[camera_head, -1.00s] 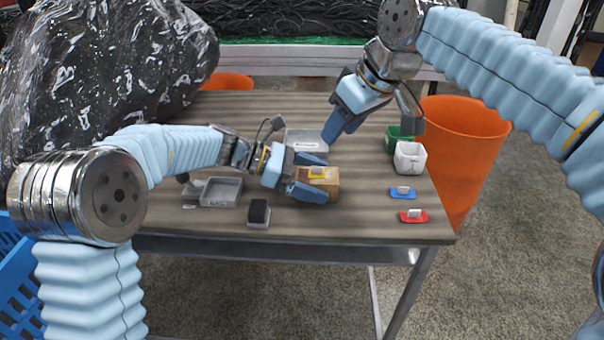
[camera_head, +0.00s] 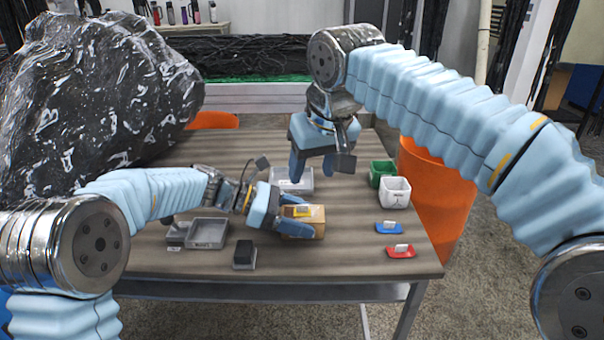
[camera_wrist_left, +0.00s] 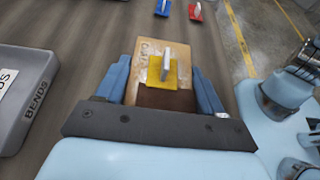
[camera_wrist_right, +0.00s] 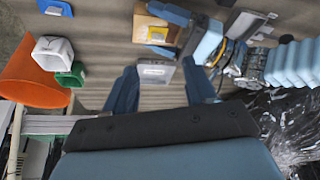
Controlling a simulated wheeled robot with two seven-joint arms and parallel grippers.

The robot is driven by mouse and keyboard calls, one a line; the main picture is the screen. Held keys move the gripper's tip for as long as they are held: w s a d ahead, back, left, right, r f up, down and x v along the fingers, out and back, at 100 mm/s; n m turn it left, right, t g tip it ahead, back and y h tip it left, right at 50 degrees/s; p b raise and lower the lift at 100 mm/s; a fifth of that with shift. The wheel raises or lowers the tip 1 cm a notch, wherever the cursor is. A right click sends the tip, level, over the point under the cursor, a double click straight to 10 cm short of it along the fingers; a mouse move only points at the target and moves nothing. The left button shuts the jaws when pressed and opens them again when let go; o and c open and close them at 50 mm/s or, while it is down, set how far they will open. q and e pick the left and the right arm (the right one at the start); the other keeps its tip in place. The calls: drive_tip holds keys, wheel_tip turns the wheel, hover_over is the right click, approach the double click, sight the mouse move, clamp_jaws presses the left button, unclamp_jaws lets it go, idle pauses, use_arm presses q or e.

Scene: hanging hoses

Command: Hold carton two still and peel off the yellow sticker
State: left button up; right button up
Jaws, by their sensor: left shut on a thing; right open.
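The carton (camera_head: 317,216) is a small brown box on the table, with a yellow sticker (camera_head: 297,210) on its top. In the left wrist view, the yellow sticker (camera_wrist_left: 181,76) carries an upright pale tab (camera_wrist_left: 166,62). My left gripper (camera_head: 290,219) is shut on the carton (camera_wrist_left: 150,58), one finger on each side. The fingers partly hide the carton in the head view. My right gripper (camera_head: 312,168) is open and empty, pointing down above the table behind the carton. The carton also shows at the top of the right wrist view (camera_wrist_right: 148,27).
A grey box (camera_head: 292,184) lies behind the carton. Grey trays (camera_head: 208,233) and a black block (camera_head: 244,252) are to its left and front. Blue (camera_head: 389,227) and red (camera_head: 401,251) tabbed pieces, a white bin (camera_head: 395,193) and a green bin (camera_head: 380,172) stand right.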

sight(303, 205)
drive_tip(key=w+f+m, duration=0.1)
drive_tip(key=f, duration=0.2)
drive_tip(key=w+a+f+m+h, duration=0.1)
drive_tip(key=f+m, duration=0.1)
drive_tip(key=f, duration=0.2)
drive_tip(key=w+f+m, duration=0.1)
drive_tip(key=w+f, duration=0.1)
drive_tip(key=f, duration=0.1)
drive_tip(key=shift+a+f+h, duration=0.3)
drive_tip(key=shift+a+h, duration=0.1)
clamp_jaws()
idle(0.4)
idle(0.6)
